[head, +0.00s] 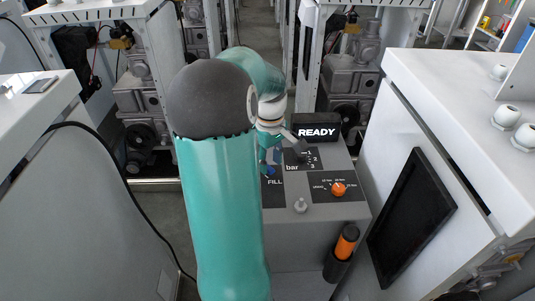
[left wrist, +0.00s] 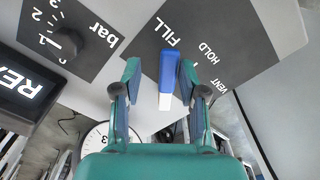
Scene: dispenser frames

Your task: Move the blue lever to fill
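The blue lever (left wrist: 168,72) with a white end shows in the left wrist view on a dark panel labelled FILL, HOLD and VENT. Its blue end lies beside the word FILL. A small blue part of it shows in the head view (head: 269,171) above the FILL label (head: 275,183). My left gripper (left wrist: 159,72) is open, its two fingers on either side of the lever. There is a clear gap at the left finger; the right finger is very close, and I cannot tell whether it touches. In the head view my left arm hides most of this panel. My right gripper is not in view.
The grey console carries a READY display (head: 317,132), a bar selector (head: 303,158) and an orange knob (head: 339,189). A black and orange handle (head: 345,246) stands at its front. A white cabinet with a dark screen (head: 411,218) is close on the right.

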